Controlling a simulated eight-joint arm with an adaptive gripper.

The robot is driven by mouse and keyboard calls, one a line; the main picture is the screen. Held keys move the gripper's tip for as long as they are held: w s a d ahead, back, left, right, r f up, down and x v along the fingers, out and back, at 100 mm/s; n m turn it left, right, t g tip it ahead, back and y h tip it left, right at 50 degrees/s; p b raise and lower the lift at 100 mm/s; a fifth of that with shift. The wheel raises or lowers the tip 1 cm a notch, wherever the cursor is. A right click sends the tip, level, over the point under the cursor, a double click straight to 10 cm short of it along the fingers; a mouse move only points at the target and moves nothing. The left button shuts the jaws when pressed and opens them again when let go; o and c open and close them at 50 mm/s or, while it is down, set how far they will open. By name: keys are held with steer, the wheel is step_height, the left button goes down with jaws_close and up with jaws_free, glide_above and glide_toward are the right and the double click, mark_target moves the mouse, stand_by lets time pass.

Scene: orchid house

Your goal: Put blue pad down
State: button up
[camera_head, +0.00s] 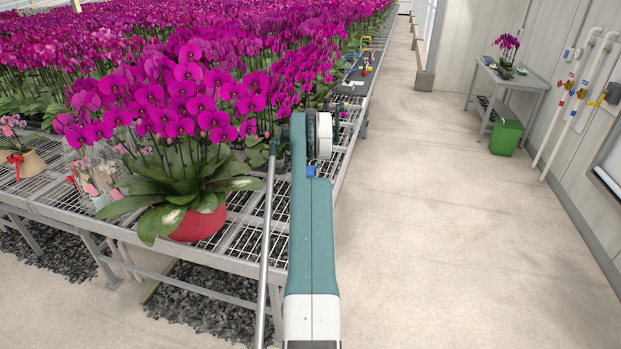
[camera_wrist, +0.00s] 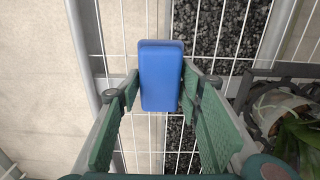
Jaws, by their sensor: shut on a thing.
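The blue pad (camera_wrist: 160,78) is a smooth, rounded blue block in the middle of the wrist view. My gripper (camera_wrist: 160,88) is shut on it, with one green finger along each long side. The pad is over the wire mesh of the bench (camera_wrist: 118,30), close to its metal edge rail. I cannot tell whether the pad touches the mesh. In the head view my arm reaches along the right side of the bench (camera_head: 246,236), and my gripper cannot be clearly made out there.
Magenta orchids (camera_head: 185,105) crowd the bench, with a red pot (camera_head: 197,222) at the near end. A plant in a pot (camera_wrist: 282,108) is right of my gripper. Small tools (camera_head: 363,66) lie farther along. A side table (camera_head: 508,78) and green bin (camera_head: 506,137) stand across the clear aisle.

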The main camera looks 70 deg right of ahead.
steer(key=shift+f, duration=1.8)
steer(key=shift+f+b, duration=0.15)
steer(key=shift+b, duration=0.15)
steer(key=o, duration=0.8)
step_height(320, 180, up, 12)
steer(key=shift+r+p, duration=0.15)
steer(key=shift+p, duration=0.65)
